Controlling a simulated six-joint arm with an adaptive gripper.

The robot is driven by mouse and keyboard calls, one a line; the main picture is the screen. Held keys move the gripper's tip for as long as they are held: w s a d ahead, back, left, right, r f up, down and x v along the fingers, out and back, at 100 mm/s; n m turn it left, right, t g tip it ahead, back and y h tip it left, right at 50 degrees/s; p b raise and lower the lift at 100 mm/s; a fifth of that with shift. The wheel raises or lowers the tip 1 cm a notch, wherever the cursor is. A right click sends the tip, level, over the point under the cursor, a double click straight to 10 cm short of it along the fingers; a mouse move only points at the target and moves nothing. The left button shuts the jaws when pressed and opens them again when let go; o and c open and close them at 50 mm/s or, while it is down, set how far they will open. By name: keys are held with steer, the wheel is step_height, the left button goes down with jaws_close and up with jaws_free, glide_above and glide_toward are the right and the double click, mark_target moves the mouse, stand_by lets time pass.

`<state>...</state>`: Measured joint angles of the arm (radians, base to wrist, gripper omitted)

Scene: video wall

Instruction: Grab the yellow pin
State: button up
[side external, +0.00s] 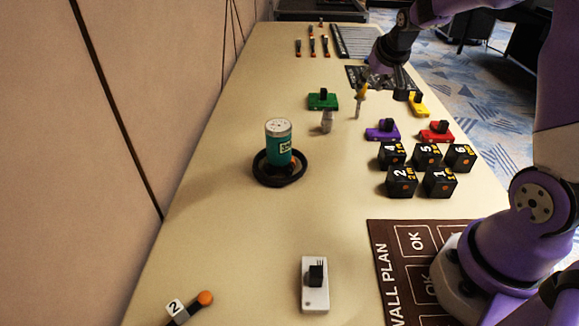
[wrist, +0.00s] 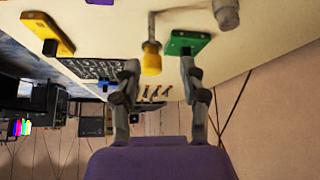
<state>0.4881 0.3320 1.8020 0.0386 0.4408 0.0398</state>
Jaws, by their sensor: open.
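The yellow pin (side external: 361,90) stands upright on the table, its yellow end up and a thin grey shaft below. My gripper (side external: 372,77) is open and empty, close to the pin's yellow top in the side view. In the wrist view my gripper (wrist: 160,68) has its fingers spread wide. I cannot tell the exact gap along the reaching direction.
A green block (side external: 322,101) and a grey upright piece (side external: 327,122) stand left of the pin. A yellow block (side external: 418,104), purple block (side external: 382,131) and red block (side external: 437,132) lie to the right. Several numbered black cubes (side external: 402,181) and a teal can (side external: 279,147) are nearer the camera.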

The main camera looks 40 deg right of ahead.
mark_target(362, 99)
steer(key=d+f, duration=0.1)
steer(key=w+d+f, duration=0.1)
steer(key=f, duration=0.1)
steer(key=w+d+f, duration=0.1)
steer(key=f, duration=0.1)
steer(key=shift+w+d, duration=0.15)
steer(key=shift+w, duration=0.05)
steer(key=x, duration=0.6)
steer(key=shift+w+r, duration=0.1)
steer(key=shift+w, duration=0.05)
jaws_close()
